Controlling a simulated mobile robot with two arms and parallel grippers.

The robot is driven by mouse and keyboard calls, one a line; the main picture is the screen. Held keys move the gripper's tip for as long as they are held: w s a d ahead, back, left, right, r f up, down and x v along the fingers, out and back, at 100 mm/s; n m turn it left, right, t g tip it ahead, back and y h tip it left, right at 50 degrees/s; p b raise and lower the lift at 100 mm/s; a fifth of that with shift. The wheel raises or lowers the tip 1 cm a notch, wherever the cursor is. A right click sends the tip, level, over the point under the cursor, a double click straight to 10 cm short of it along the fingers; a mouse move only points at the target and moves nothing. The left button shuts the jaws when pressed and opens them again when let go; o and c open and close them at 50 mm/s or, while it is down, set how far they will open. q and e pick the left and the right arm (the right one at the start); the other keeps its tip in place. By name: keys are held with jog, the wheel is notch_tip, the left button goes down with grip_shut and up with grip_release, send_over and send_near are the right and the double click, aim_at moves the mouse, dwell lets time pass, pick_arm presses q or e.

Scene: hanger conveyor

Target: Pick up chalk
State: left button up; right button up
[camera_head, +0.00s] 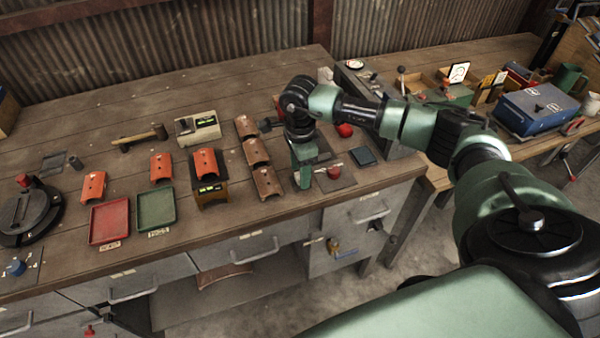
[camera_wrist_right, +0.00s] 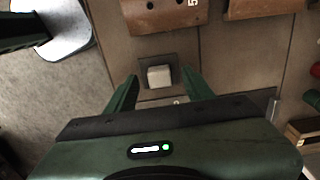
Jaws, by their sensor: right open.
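A small whitish block, likely the chalk (camera_wrist_right: 159,78), sits on a dark square pad (camera_wrist_right: 171,64) on the bench in the right wrist view. My right gripper (camera_wrist_right: 160,88) is open, with its two green fingers apart on either side of the block in that picture. I cannot tell whether the fingers touch it or how far above the bench they are. In the head view my right gripper (camera_head: 304,183) points down near the bench's front edge, and the chalk is hidden there. My left gripper is not in view.
Brown curved pieces (camera_head: 257,152) lie just left of my right gripper. A red round thing (camera_head: 334,172) and a dark blue square (camera_head: 363,156) are to its right. Red (camera_head: 110,222) and green (camera_head: 156,209) trays lie farther left. The back left bench is mostly clear.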

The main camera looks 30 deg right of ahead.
jog(key=shift+f, duration=0.65)
grip_shut()
jog(key=shift+r, duration=0.15)
